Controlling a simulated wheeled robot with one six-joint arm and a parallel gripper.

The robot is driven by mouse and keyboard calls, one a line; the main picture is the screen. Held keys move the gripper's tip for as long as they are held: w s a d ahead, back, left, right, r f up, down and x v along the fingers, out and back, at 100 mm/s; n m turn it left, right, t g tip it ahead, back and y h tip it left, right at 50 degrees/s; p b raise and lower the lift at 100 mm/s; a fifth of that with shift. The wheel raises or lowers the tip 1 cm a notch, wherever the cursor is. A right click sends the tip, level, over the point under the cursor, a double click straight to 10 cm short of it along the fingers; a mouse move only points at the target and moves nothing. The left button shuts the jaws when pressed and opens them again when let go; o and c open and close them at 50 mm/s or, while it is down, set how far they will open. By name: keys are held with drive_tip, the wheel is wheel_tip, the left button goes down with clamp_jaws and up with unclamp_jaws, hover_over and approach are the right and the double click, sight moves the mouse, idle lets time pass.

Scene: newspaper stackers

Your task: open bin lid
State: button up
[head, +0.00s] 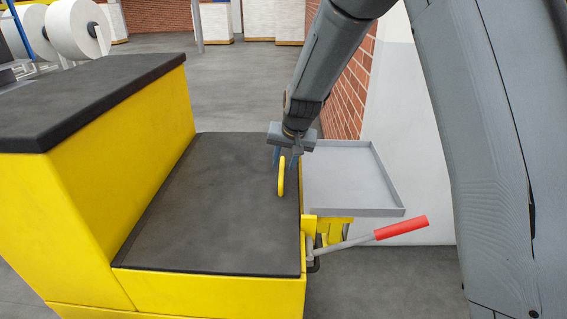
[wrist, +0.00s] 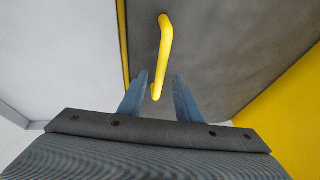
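The bin lid (head: 215,210) is a flat dark grey panel on a yellow bin (head: 220,292), and it lies shut. A yellow bar handle (head: 281,176) stands on the lid near its right edge. My gripper (head: 287,157) is over the handle, pointing down. In the wrist view the two blue fingers (wrist: 157,95) are apart, with the near end of the handle (wrist: 165,45) between them. I see gaps on both sides of the handle, so the fingers do not appear to touch it.
A grey tray (head: 395,207) and a lever with a red grip (head: 401,227) stick out right of the bin. A taller yellow box with a dark top (head: 90,95) stands left. A brick and white wall (head: 400,120) is behind the tray. Open floor (head: 240,75) lies beyond.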

drive_tip(key=shift+x, duration=0.8)
clamp_jaws()
